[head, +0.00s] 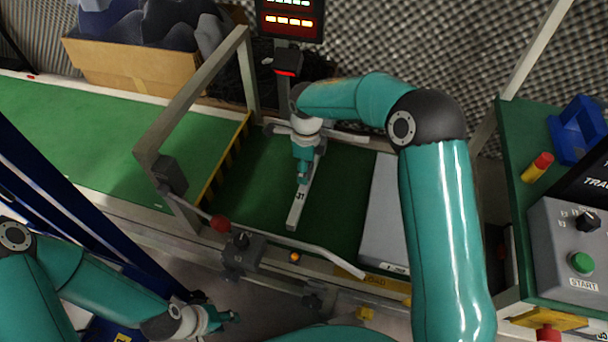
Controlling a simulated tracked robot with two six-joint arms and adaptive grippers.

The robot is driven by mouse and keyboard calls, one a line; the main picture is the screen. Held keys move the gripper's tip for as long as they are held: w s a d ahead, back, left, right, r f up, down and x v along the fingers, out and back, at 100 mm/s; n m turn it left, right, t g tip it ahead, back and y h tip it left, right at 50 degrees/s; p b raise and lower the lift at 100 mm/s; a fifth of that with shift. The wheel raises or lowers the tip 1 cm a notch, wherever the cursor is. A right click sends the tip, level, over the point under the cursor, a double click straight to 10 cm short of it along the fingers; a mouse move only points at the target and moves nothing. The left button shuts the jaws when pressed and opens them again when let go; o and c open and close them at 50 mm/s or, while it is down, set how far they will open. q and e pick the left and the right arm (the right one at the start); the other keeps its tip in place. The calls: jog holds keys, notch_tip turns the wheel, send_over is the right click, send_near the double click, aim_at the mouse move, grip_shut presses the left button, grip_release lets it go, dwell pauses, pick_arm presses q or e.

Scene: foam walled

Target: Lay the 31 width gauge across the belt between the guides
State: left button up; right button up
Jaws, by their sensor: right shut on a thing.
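The 31 width gauge (298,207) is a pale grey bar with "31" on it, over the dark green belt (246,185). It points across the belt, slightly slanted, between the far guide (345,136) and the near guide (315,252). Its near end shows a small gap from the near guide; its far end is partly hidden by my gripper. My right gripper (303,178) is shut on the gauge. I cannot tell whether the gauge touches the belt. My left gripper (230,317) is low, in front of the conveyor, away from the gauge; its jaws are too small to read.
A grey metal frame (205,82) arches over the belt to the left. A grey plate (383,225) lies to the right of the gauge. A red knob (220,224) stands by the near guide. A control box with a green START button (581,262) is at far right.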

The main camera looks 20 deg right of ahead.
notch_tip(320, 180, down, 2)
jog(key=shift+f, duration=0.2)
jog(key=o, duration=1.3)
jog(key=shift+r, duration=0.1)
notch_tip(320, 180, up, 12)
jog(key=p, duration=0.2)
jog(key=shift+p, duration=0.35)
